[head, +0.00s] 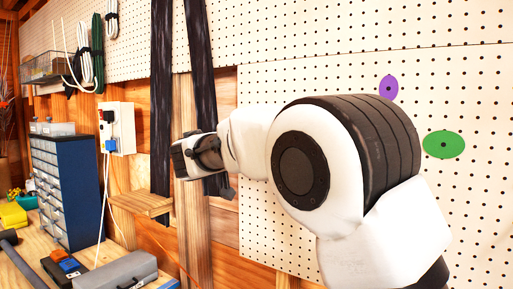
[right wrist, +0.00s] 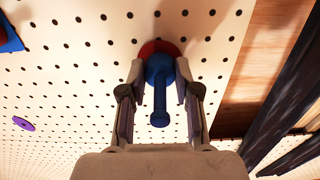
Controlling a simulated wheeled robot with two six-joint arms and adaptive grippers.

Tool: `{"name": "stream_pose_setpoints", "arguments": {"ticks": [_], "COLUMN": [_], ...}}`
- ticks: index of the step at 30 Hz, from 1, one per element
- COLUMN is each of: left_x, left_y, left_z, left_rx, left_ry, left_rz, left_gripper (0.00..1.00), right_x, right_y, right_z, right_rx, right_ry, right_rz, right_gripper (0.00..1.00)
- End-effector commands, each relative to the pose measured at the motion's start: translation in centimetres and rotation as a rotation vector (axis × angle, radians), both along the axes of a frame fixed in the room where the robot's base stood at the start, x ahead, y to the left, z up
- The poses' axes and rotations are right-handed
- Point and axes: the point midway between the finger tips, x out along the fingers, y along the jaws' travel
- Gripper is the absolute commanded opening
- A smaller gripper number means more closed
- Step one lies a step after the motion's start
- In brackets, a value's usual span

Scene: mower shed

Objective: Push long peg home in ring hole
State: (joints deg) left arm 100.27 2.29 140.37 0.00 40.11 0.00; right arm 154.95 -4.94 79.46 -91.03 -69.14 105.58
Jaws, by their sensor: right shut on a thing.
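A blue long peg (right wrist: 159,92) shows in the right wrist view, with a wide collar at its far end and a small knob at its near end. Its far end is at a red ring (right wrist: 159,47) on the white pegboard (right wrist: 85,50). The collar hides the ring's hole, so I cannot tell how deep the peg sits. My right gripper (right wrist: 160,82) is shut on the peg, with one finger on each side. In the head view my right arm reaches in from the right, its gripper (head: 198,157) pointing left; peg and ring are hidden there. My left gripper is not in view.
Purple (head: 389,88) and green (head: 444,144) discs are on the pegboard. Dark straps (head: 161,90) hang left of my gripper, near a small wooden shelf (head: 142,203). A workbench at lower left holds a blue drawer cabinet (head: 80,195) and a grey case (head: 115,273).

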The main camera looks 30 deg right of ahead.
Motion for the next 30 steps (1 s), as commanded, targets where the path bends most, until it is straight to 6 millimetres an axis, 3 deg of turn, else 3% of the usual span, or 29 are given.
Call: {"name": "stream_pose_setpoints", "arguments": {"ticks": [9, 10, 12, 23, 30], "left_x": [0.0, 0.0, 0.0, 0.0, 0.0], "left_y": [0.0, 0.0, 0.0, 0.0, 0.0], "left_z": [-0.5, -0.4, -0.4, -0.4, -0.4], "left_rx": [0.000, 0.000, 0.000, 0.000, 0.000], "left_ry": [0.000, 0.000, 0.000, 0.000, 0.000], "left_rz": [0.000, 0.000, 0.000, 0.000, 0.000], "left_gripper": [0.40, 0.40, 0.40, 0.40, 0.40], "right_x": [0.3, 0.3, 0.2, 0.1, -1.3], "right_y": [-0.6, -0.6, -0.6, -0.3, 3.4], "right_z": [-0.1, 0.0, 0.0, 0.0, 0.1], "right_rx": [0.000, 0.000, 0.000, 0.000, -0.004], "right_ry": [0.000, 0.000, 0.000, 0.000, -0.001], "right_rz": [0.000, 0.000, 0.000, 0.001, 0.003], "right_gripper": [0.00, 0.39, 0.61, 0.61, 0.61]}}
